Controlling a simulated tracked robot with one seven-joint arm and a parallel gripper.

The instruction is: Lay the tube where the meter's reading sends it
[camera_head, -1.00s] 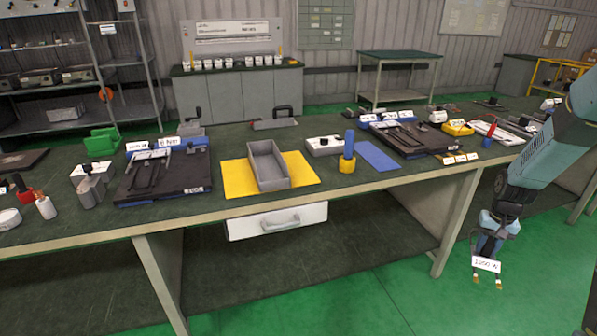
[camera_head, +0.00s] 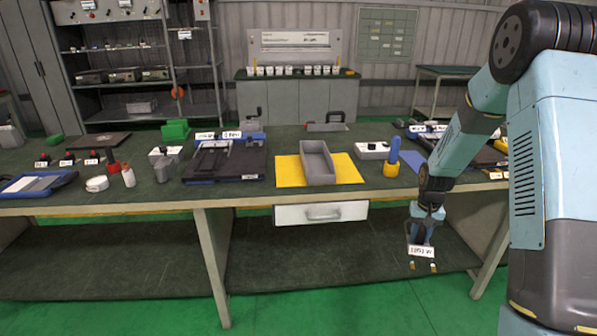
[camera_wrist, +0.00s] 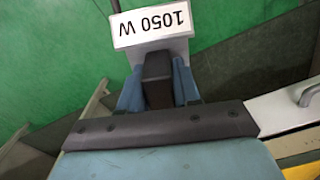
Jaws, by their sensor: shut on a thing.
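A grey open tray (camera_head: 318,178) stands on a yellow mat (camera_head: 348,172) on the bench. A pale box with dark knobs (camera_head: 372,150) is behind it to the right; I cannot tell whether it is the meter.
The drawer (camera_head: 321,213) under the bench is shut. Green floor in front is clear.

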